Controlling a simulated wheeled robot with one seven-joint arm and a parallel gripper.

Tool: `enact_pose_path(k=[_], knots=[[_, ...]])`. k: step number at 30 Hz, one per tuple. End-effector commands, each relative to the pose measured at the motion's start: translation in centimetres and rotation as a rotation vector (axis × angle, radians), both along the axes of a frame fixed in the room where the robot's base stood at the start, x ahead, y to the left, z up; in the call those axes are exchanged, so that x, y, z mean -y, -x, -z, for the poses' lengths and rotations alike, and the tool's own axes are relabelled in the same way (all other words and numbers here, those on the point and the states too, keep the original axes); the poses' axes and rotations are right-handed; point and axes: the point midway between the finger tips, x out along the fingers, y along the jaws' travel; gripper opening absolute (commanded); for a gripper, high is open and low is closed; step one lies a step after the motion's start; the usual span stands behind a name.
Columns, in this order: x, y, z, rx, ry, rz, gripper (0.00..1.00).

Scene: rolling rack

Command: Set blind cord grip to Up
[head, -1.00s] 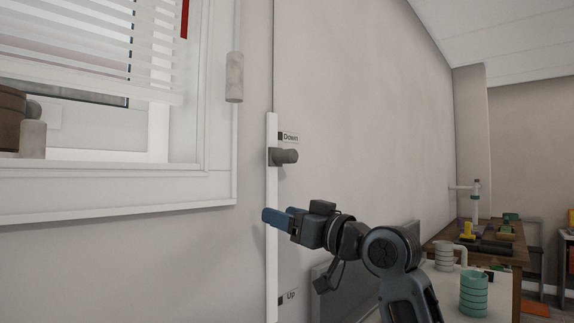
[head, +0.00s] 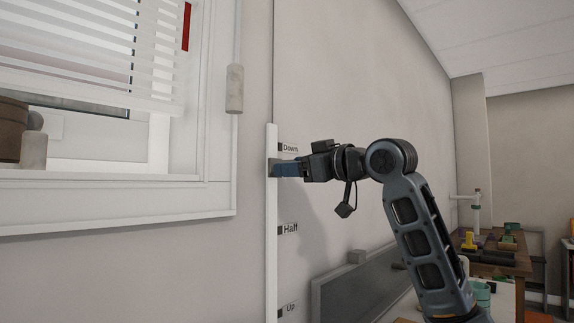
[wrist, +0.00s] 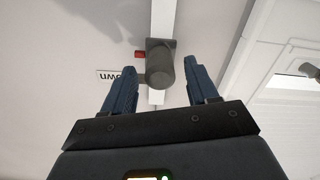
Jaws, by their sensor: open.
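The blind cord grip is a dark grey round knob (wrist: 158,68) on a slider that rides a vertical white rail (head: 271,260). It stands beside the Down label (head: 289,147), at the rail's upper end. The Half label (head: 289,229) is below it, and the Up label (head: 290,308) is near the bottom of the picture. My gripper (head: 280,170) is at the knob and hides most of it in the head view. In the wrist view, my gripper's blue fingers (wrist: 160,60) are open on either side of the knob, with a small gap on each side.
A window with a white slatted blind (head: 90,60) is at left, with a hanging cord weight (head: 235,88) near its frame. A grey panel (head: 365,285) stands against the wall below my arm. A table with coloured items (head: 490,255) is at far right.

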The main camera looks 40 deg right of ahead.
Motion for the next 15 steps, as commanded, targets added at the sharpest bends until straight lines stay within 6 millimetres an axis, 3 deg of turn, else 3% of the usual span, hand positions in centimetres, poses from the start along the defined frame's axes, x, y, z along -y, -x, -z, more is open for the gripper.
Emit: enact_pose_path(k=[6, 15], knots=[[-0.1, -2.1, -0.1, 0.001, 0.001, 0.000, 0.58], [-0.1, -2.4, 0.0, 0.001, 0.001, 0.000, 0.58]])
